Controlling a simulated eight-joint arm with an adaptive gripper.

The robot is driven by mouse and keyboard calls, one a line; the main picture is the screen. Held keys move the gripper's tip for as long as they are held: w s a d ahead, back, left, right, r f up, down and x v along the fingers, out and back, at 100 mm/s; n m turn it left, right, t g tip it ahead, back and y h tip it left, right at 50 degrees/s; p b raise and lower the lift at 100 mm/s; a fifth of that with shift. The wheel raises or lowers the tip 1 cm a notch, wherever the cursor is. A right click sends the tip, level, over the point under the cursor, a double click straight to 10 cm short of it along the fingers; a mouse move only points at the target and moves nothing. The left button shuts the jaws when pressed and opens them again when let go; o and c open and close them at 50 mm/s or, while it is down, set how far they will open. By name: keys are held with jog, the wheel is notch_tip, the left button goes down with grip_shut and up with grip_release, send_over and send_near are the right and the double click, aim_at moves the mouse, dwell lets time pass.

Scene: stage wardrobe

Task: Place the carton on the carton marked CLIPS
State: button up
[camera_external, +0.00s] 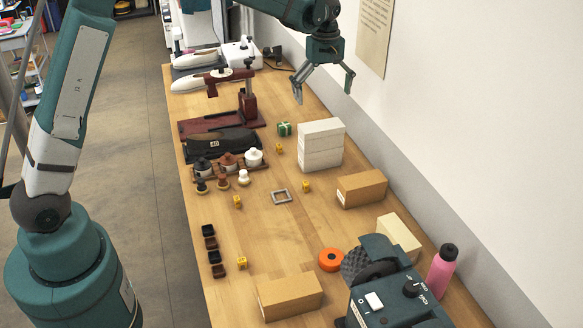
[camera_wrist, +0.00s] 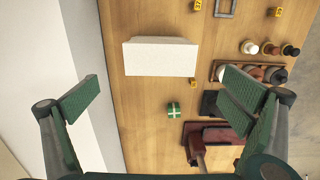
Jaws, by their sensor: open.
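A tall white box or stack with horizontal seams (camera_external: 320,150) stands on the bench near the wall; its pale top shows in the wrist view (camera_wrist: 160,58). A brown carton (camera_external: 361,188) lies nearer the camera, with a pale label on its end. A cream carton (camera_external: 399,236) lies behind the green machine. Another brown carton (camera_external: 290,296) lies at the near end. I cannot read CLIPS on any of them. My gripper (camera_external: 324,90) is open and empty, in the air above the far part of the bench; its spread fingers also show in the wrist view (camera_wrist: 164,98).
A dark red press (camera_external: 247,105) and a rack of pots (camera_external: 228,165) stand at left. The middle bench has clear wood among small yellow cubes.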

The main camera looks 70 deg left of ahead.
dwell(0.3)
jog(key=s+d+r+m+t, duration=0.2)
jog(key=s+d+r+m, duration=0.2)
jog(key=s+d+r, duration=0.5)
jog(key=s+d+r+m+t, duration=0.1)
jog(key=s+d+r+m, duration=0.5)
jog(key=s+d, duration=0.5)
jog(key=s+d+f+m+t, duration=0.2)
jog(key=s+d+m, duration=0.2)
jog(key=s+d, duration=0.3)
jog(key=s+d+f+m+t, duration=0.2)
jog(key=s+d+m, duration=0.2)
jog(key=s, duration=1.1)
jog(key=shift+d, duration=1.5)
jog(key=shift+s, duration=0.1)
dwell(1.9)
